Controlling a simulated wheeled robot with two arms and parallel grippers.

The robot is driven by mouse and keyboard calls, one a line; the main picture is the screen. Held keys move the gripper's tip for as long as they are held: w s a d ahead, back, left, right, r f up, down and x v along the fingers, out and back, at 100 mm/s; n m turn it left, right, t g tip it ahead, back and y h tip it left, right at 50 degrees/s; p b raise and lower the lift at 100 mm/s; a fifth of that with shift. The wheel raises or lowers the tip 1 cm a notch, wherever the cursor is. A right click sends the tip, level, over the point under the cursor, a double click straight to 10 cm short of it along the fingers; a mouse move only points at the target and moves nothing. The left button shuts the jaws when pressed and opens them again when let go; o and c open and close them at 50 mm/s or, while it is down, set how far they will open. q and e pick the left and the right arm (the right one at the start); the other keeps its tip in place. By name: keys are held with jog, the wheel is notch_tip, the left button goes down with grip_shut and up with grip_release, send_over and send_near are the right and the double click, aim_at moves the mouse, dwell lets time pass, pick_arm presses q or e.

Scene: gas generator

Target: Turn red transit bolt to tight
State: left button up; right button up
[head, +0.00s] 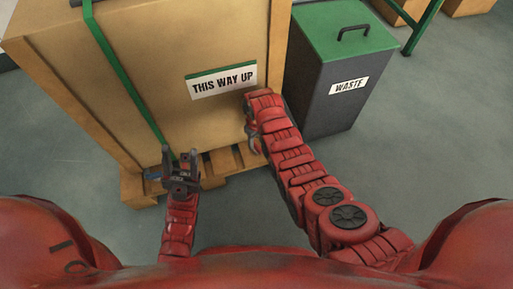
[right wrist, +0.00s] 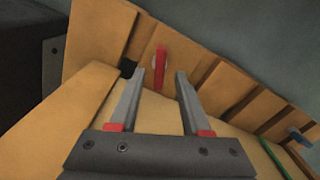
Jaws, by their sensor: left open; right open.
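The red transit bolt (right wrist: 158,62) shows in the right wrist view as a narrow upright red piece near the crate's slatted wooden base. I cannot make it out in the head view. My right gripper (right wrist: 161,75) is open, and in that view the bolt appears between its two fingertips. I cannot tell whether either finger touches it. In the head view my right gripper (head: 252,132) is at the crate's lower right front, partly hidden by my forearm. My left gripper (head: 181,158) is open and empty in front of the crate's lower left.
The large wooden crate (head: 140,75) has a THIS WAY UP label (head: 222,80) and a green strap (head: 122,75). It stands on a pallet (head: 215,165). A grey waste bin (head: 320,95) with a green lid stands close on the right. Grey floor (head: 420,150) is clear at right.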

aim_at(257, 145)
jog(key=shift+f+b, duration=0.45)
jog(key=shift+f, duration=1.1)
grip_shut()
